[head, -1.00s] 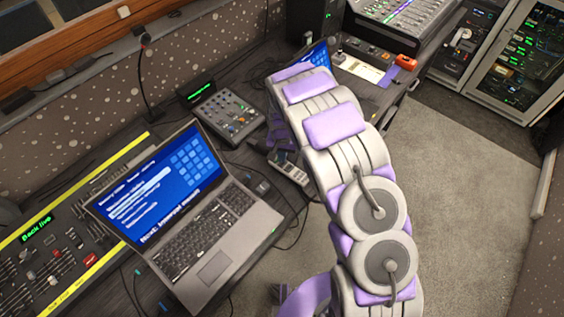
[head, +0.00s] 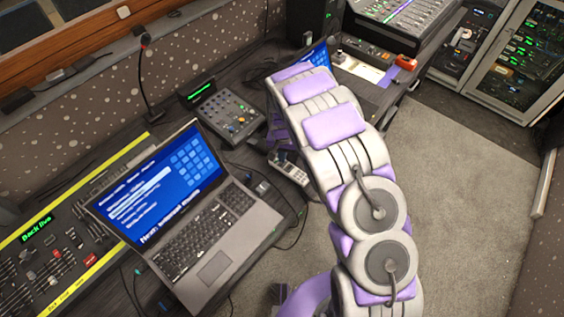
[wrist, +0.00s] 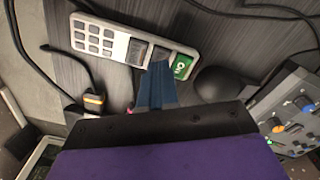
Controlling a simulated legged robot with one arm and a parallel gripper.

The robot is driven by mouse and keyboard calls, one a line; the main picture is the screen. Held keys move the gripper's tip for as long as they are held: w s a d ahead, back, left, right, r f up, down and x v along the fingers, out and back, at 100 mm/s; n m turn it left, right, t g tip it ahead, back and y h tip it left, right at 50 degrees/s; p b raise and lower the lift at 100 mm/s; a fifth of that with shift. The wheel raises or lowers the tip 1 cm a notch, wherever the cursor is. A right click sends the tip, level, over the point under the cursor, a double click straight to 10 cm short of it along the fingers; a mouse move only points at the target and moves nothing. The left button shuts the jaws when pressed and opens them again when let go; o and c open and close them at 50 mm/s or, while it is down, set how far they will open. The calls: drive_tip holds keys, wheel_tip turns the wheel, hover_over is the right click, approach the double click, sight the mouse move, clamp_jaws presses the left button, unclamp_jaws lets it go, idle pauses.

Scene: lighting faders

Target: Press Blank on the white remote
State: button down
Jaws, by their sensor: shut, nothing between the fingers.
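The white remote (wrist: 115,44) lies on the dark desk in the upper part of the wrist view. It has several grey buttons at its left, larger dark keys near the middle and a green patch (wrist: 182,66) at its right end. My gripper (wrist: 158,68) is shut and empty, with its tips at the right part of the remote, covering some of it. I cannot tell whether the tips touch it. The lettering is too small to read. In the head view the remote (head: 293,172) shows beside my arm, partly hidden, and my gripper is mostly hidden behind the arm.
An open laptop (head: 215,268) stands left of the remote. A small mixer (head: 232,118) is behind it. Black cables (wrist: 200,18) cross the desk near the remote. A dark rounded object (wrist: 220,84) sits right of the fingertips. The carpeted floor at right is clear.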

drive_tip(key=shift+f, duration=0.8)
idle(1.7)
drive_tip(key=shift+r, duration=0.1)
drive_tip(key=shift+r+p, duration=1.4)
drive_tip(key=shift+r, duration=2.05)
drive_tip(key=s+d+r, duration=0.6)
drive_tip(key=r, duration=0.3)
drive_tip(key=s+d+r, duration=0.6)
drive_tip(key=s+r, duration=0.1)
drive_tip(key=r, duration=0.3)
drive_tip(key=s+d+r+g, duration=0.1)
drive_tip(key=s+r, duration=0.3)
drive_tip(key=s, duration=0.9)
drive_tip(key=s+d+r+n, duration=0.1)
drive_tip(key=s+d+r, duration=0.2)
drive_tip(key=s, duration=1.1)
drive_tip(key=shift+d+r+n+g, duration=0.2)
drive_tip(key=shift+r+n+g, duration=0.1)
drive_tip(key=shift+r+g, duration=0.15)
